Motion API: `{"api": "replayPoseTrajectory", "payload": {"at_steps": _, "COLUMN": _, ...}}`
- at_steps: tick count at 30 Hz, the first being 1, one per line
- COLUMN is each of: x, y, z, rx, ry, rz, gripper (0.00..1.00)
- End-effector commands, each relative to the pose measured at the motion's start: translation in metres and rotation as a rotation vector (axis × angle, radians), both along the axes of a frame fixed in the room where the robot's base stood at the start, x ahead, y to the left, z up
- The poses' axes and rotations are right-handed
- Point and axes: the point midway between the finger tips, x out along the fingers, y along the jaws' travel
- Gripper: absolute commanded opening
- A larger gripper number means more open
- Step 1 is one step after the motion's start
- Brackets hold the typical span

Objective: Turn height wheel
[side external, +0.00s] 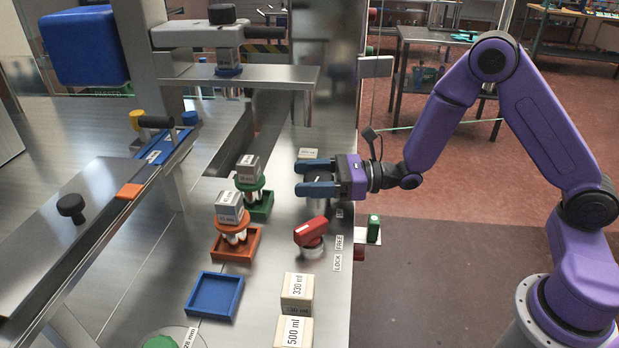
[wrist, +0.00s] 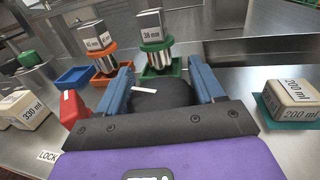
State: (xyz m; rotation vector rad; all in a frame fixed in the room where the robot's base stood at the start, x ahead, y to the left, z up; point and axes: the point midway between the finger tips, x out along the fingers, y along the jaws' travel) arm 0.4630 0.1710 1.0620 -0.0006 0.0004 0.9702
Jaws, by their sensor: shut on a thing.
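The height wheel (wrist: 165,94) is a dark round knob with a white mark on its top, seen between my fingers in the wrist view. In the side view only a dark bit of it (side external: 318,177) shows between the fingers. My gripper (side external: 301,178) reaches in level from the right, low over the steel bench, with its blue fingers on either side of the wheel. It is shut on the wheel. In the wrist view the fingers (wrist: 162,84) flank the wheel left and right. The wheel's lower part is hidden by the gripper body.
A red lever (side external: 311,232) with LOCK and FREE labels stands close by. Green (side external: 260,207), orange (side external: 220,245) and blue (side external: 214,295) trays lie to the left. A 330 ml block (side external: 297,290) sits in front; a 200 ml block (wrist: 292,98) is on the other side.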

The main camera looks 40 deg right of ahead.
Motion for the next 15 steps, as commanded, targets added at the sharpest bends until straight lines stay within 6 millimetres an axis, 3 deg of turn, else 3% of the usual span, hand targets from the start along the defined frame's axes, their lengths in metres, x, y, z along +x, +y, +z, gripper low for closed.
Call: {"api": "replayPoseTrajectory", "payload": {"at_steps": 15, "x": 0.0007, "y": -0.0015, "z": -0.0003, "rx": 0.001, "ry": 0.004, "rz": -0.039, "gripper": 0.37}}
